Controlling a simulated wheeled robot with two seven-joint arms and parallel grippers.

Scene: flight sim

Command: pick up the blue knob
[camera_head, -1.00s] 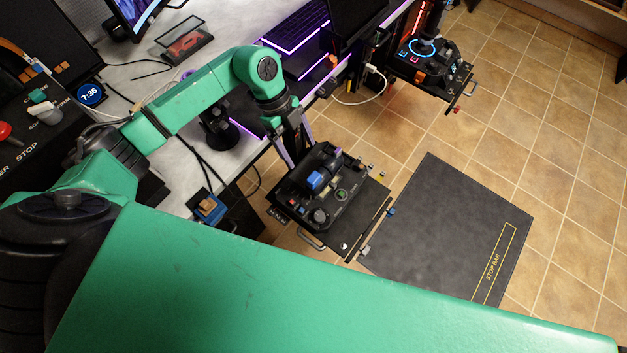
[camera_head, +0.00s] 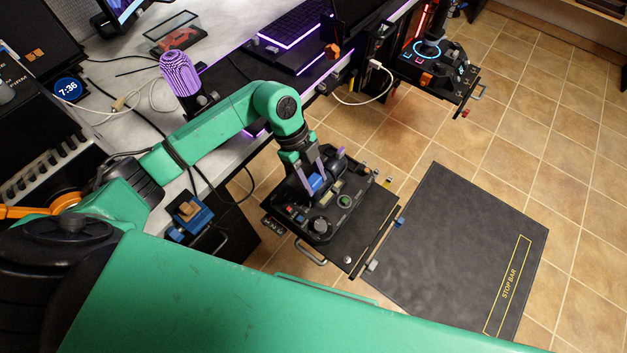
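The blue knob (camera_head: 316,183) is a small blue block on top of a black control panel (camera_head: 335,222) with several other knobs and buttons. My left gripper (camera_head: 313,180) points down from above at the panel. Its two pale fingers are apart, with the blue knob showing between or just below their tips. I cannot tell whether they touch it. The gripper partly hides the knob and the panel's far side. My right gripper is not in view.
A dark mat marked STOP BAR (camera_head: 460,245) lies on the tiled floor to the right. A second control panel (camera_head: 436,68) is at the back right. A purple ribbed object (camera_head: 180,73) stands on the grey desk behind my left arm. A blue box (camera_head: 192,216) is left of the panel.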

